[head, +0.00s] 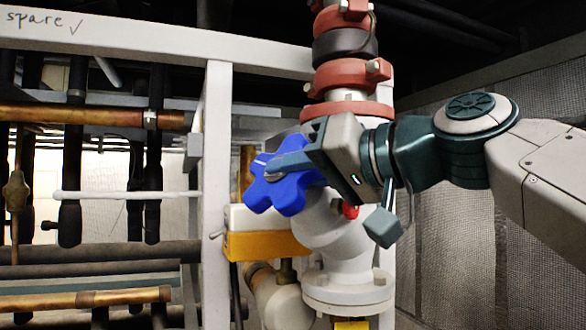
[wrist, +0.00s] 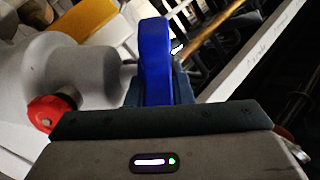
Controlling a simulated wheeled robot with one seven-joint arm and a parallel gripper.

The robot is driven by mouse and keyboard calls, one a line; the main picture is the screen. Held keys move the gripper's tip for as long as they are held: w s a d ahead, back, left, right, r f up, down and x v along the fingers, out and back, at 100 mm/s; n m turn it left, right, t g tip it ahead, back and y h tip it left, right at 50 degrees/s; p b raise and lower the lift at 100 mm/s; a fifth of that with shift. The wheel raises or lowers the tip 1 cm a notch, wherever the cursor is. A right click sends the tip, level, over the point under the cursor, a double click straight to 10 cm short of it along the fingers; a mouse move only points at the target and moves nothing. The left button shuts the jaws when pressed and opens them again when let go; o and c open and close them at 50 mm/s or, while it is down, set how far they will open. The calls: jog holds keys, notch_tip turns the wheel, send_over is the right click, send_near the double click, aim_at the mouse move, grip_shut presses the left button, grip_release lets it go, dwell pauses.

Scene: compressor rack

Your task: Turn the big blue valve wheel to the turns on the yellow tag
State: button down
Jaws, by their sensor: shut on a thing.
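The big blue valve wheel (head: 292,195) is a lobed handwheel on the white valve body (head: 345,240), in the middle of the head view. My gripper (head: 275,172) reaches it from the right and is shut on the wheel, one finger showing across its face. In the wrist view, the blue wheel (wrist: 154,60) stands edge-on between the fingers of my gripper (wrist: 158,95). A yellow tag (head: 350,325) shows only partly at the bottom edge of the head view; no writing on it can be read.
A white and yellow box (head: 265,240) sits just below the wheel. A white frame post (head: 215,190) stands close at left, with copper and black pipes beyond. Red couplings (head: 345,75) rise above the valve. A red cap (wrist: 48,112) is beside the valve body.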

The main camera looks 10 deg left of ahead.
jog(key=c, duration=1.3)
grip_release()
jog(key=shift+d, duration=0.1)
jog(key=b+v, duration=0.2)
jog(key=v, duration=1.1)
jog(key=shift+s+d, duration=0.25)
jog(key=shift+d, duration=0.05)
jog(key=w+d+f+m+h, duration=0.1)
jog(key=w+f+m+h, duration=0.2)
jog(key=f, duration=0.9)
jog(key=w+f+m+h, duration=0.2)
jog(key=w+f+h, duration=0.15)
jog(key=f, duration=0.95)
jog(key=s+d+f+g+h, duration=0.1)
jog(key=s+d+f+h, duration=0.1)
jog(key=f, duration=0.7)
jog(key=s+d+f+g+h, duration=0.1)
jog(key=s+d+f+h, duration=0.2)
jog(key=f, duration=0.7)
jog(key=s+d+f+m+g+h, duration=0.1)
jog(key=s+d+f+g+h, duration=0.1)
jog(key=f, duration=0.8)
jog(key=shift+s+d+h, duration=0.75)
jog(key=shift+s+d, duration=0.1)
jog(key=shift+d, duration=0.3)
